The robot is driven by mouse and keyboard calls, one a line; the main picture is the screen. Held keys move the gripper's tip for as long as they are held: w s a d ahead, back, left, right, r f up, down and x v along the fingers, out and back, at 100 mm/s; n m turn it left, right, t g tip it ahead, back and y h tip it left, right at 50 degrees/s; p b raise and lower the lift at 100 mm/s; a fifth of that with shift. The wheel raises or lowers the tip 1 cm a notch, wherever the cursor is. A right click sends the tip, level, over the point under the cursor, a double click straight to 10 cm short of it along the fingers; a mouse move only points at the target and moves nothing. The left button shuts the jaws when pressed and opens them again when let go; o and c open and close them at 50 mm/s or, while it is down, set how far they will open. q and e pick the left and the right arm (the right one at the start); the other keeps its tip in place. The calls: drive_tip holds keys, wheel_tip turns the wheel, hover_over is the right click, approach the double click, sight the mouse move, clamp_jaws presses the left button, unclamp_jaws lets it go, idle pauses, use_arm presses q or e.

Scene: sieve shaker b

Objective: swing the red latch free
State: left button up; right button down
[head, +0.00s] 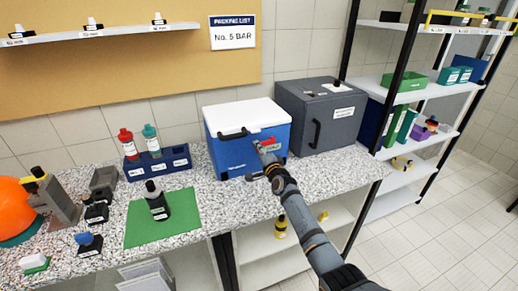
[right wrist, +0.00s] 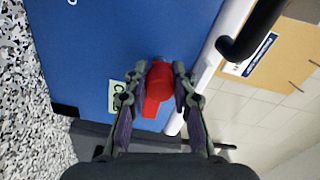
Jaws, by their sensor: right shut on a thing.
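A blue cooler box (head: 246,148) with a white lid (head: 245,115) stands on the speckled counter. The red latch (head: 268,141) is on its front face, near the lid's edge. It shows more clearly in the right wrist view (right wrist: 157,92), lying flat against the blue wall. My right gripper (head: 259,146) is at the front of the cooler. In the right wrist view its two fingers (right wrist: 158,84) are closed on the sides of the red latch. The fingers hide part of the latch in the head view. My left gripper is not in view.
A grey box (head: 325,115) with a black handle stands close to the cooler's right. A blue rack (head: 157,165) with red and teal bottles and a green mat (head: 160,218) are to its left. A black handle (head: 233,134) lies across the cooler's front.

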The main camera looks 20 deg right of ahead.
drive_tip(key=shift+m, duration=0.4)
drive_tip(key=c, duration=1.1)
unclamp_jaws()
drive_tip(key=s, duration=1.2)
